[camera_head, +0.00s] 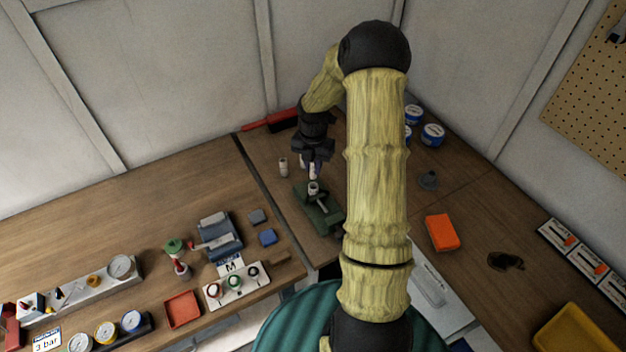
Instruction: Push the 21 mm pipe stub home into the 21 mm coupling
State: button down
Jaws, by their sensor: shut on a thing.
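My gripper (313,163) points down over the right-hand bench, near the back corner. It is shut on a small pale pipe stub (313,174), mostly hidden by the jaws. Just below it in the picture, a pale coupling (313,188) stands in a dark green vise (322,215). The stub's lower end appears close above the coupling's mouth; I cannot tell whether they touch. Another short beige pipe piece (283,167) stands upright on the bench to the left of my gripper. The sizes of these pieces cannot be read here.
My arm hides part of the bench right of the vise. A red tool (268,121) lies behind, and blue-white tins (433,135) stand at the back right. An orange block (442,232) lies to the right. A dark gap (262,185) separates the two benches.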

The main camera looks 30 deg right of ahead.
aim_at(313, 178)
notch_tip(313, 178, down, 2)
jog(key=shift+f, duration=0.25)
jog(key=shift+f+p, duration=0.75)
jog(key=shift+f, duration=1.1)
jog(key=shift+f, duration=0.1)
jog(key=c, duration=1.3)
grip_release()
